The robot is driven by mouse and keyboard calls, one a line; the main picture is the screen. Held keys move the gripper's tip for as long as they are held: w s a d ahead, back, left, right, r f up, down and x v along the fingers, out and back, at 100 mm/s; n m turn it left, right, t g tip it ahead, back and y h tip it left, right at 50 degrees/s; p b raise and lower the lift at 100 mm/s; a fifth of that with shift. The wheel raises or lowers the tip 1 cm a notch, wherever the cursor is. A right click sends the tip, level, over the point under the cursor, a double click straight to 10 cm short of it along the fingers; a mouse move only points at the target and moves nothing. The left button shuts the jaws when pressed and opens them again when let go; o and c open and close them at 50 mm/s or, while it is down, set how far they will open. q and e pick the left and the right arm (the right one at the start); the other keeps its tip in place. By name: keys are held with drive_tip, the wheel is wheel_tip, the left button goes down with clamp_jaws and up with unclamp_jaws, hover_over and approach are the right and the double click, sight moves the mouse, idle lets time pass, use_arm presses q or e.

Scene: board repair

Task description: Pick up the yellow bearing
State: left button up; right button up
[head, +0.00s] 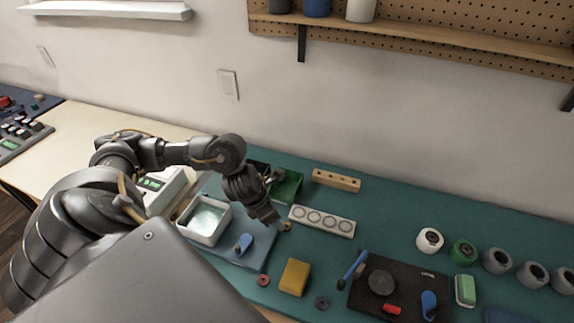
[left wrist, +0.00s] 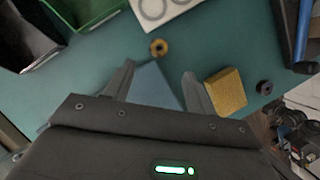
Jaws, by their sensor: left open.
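The yellow bearing (left wrist: 158,47) is a small yellow-orange ring with a dark hole. In the left wrist view it lies on the green mat (left wrist: 205,45), just beyond my fingertips and roughly centred between them. In the head view the bearing (head: 287,226) is a small spot beside my fingertips, partly hidden. My left gripper (head: 278,221) points down over the mat from the left. Its two fingers are spread and empty in the left wrist view (left wrist: 158,78). My right gripper is in neither view.
A white strip with round recesses (head: 322,221) lies behind the bearing. A yellow block (head: 295,277), a red ring (head: 263,280) and a dark ring (head: 322,302) lie in front. A white tray (head: 204,222) and green bin (head: 287,186) stand close by. A black board (head: 361,296) is right.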

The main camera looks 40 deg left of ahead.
use_arm(q)
drive_tip(key=shift+w+x, duration=0.2)
drive_tip(key=shift+x, duration=3.75)
drive_tip(key=shift+a+r, duration=0.1)
drive_tip(key=c, duration=1)
